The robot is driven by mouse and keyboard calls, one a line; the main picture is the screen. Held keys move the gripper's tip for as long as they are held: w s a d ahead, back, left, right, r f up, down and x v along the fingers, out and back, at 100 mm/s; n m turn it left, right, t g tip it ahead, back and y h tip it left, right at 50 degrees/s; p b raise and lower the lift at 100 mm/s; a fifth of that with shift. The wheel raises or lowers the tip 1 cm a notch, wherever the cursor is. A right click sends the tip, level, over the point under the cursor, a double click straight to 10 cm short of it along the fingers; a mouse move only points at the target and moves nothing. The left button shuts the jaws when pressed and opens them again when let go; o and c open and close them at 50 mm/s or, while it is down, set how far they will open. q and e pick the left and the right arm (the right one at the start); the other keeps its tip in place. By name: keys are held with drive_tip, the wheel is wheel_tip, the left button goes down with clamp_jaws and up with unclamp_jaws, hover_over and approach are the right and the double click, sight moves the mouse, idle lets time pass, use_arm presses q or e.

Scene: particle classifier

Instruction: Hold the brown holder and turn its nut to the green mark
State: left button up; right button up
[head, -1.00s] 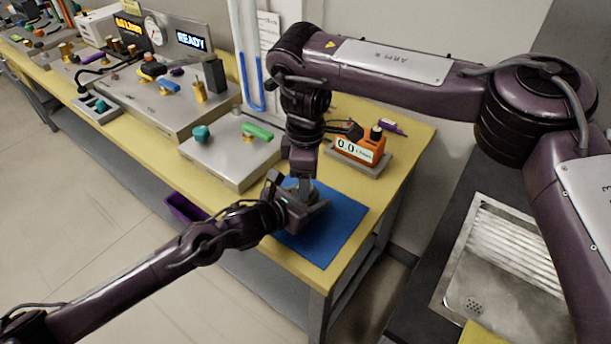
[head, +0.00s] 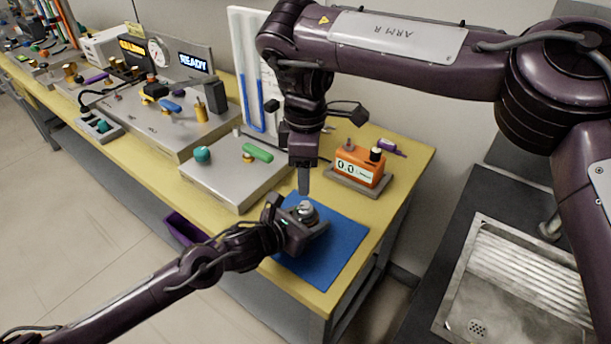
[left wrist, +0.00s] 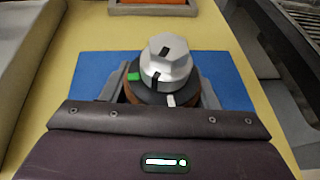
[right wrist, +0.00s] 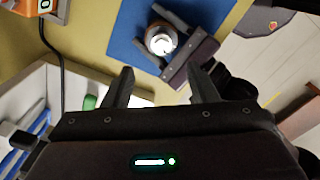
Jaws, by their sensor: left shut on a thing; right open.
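The brown holder (left wrist: 132,97) stands on the blue mat, with a dark ring on top and a silver hex nut (left wrist: 166,62) in it. The nut's black line faces the front. The green mark (left wrist: 133,76) is to its left on the ring, and a white mark (left wrist: 171,100) is to its right. The lines are apart. My left gripper (head: 303,229) is shut on the holder, one finger on each side. The nut also shows in the right wrist view (right wrist: 160,40). My right gripper (right wrist: 161,86) is open and empty, above and apart from the nut.
The blue mat (head: 335,250) lies near the table's right end. An orange meter (head: 360,165) stands behind it. A grey plate with teal and green handles (head: 237,180) is to the left. A sink (head: 500,280) is to the right.

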sight(305, 204)
wheel_tip(305, 204, down, 9)
drive_tip(key=n, duration=1.4)
drive_tip(key=shift+s+r+n, duration=0.1)
drive_tip(key=shift+n, duration=0.3)
drive_tip(key=c, duration=1)
drive_tip(key=shift+m, duration=0.3)
